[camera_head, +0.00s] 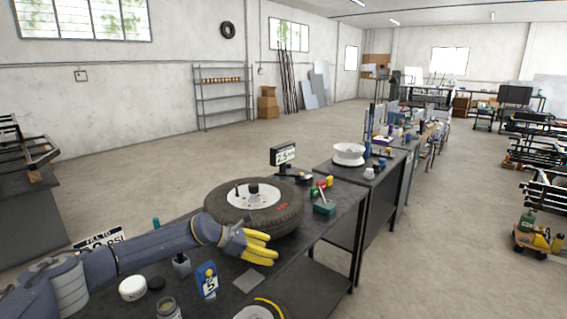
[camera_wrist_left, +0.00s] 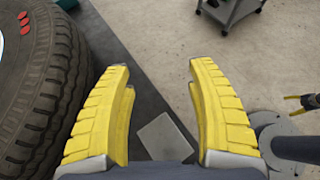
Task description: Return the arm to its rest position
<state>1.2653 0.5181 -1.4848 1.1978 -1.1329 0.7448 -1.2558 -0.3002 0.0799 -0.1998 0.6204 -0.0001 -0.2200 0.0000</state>
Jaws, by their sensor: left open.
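My left arm comes in from the left over the dark workbench (camera_head: 330,232) in the head view. My left gripper (camera_head: 262,248), with yellow fingers, is at the near right side of the tire (camera_head: 285,213). In the left wrist view its two fingers (camera_wrist_left: 160,90) are spread wide with nothing between them. A flat grey plate (camera_wrist_left: 167,137) lies on the bench below the fingers. My right gripper is not in view.
A white jar (camera_head: 132,288), a blue card marked 5 (camera_head: 207,280) and a small bottle (camera_head: 181,265) stand near my forearm.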

